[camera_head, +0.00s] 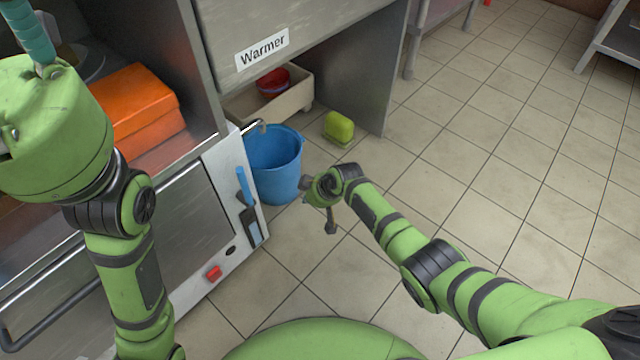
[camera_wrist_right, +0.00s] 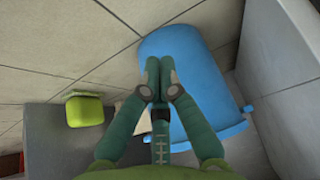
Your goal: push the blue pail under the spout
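The blue pail (camera_head: 274,168) stands upright on the tiled floor against the white front panel of the cabinet. A small metal spout (camera_head: 256,126) sticks out by the pail's rim. I cannot tell whether it is right over the opening. My right gripper (camera_head: 320,196) is low, just right of the pail. In the right wrist view its teal fingers (camera_wrist_right: 159,68) are together with nothing between them, in front of the blue pail (camera_wrist_right: 200,80). Whether they touch it is unclear. My left gripper (camera_head: 28,32) is partly cut off at the top left.
A yellow-green block (camera_head: 338,128) lies on the floor behind the pail. A beige bin (camera_head: 290,104) holding a red bucket (camera_head: 272,82) is under the warmer. A blue-handled tool (camera_head: 245,188) and red switch (camera_head: 213,273) are on the panel. The floor to the right is clear.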

